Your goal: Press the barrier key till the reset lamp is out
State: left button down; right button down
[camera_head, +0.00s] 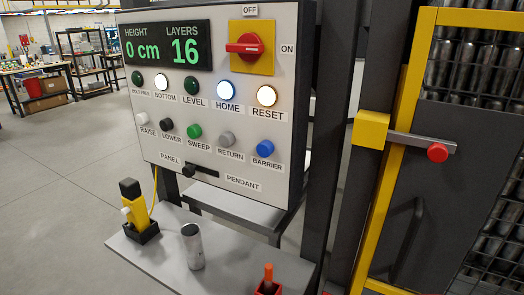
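The control panel (291,150) faces me in the head view. The blue barrier key (265,148) is in its lower button row, at the right end, above the label BARRIER. The reset lamp (267,96) at the right end of the lamp row is lit white. The BOTTOM lamp (162,85) and HOME lamp (226,90) are lit white too. The BELT FREE lamp (137,78) and LEVEL lamp (192,85) are dark green. Neither of my grippers shows in this view, and nothing covers the barrier key.
A grey shelf (225,262) under the panel bears a yellow-black pendant (137,212), a silver can (193,246) and a red holder with an orange-handled thing (268,280). A yellow-framed gate (388,180) with a red-knobbed latch (437,152) stands at the right. The floor at left is clear.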

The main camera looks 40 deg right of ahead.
aim_at(266, 148)
jog(key=z, duration=0.4)
jog(key=j+z, duration=0.15)
jog(key=z, duration=0.65)
jog(key=k+z, duration=0.1)
jog(key=z, duration=0.3)
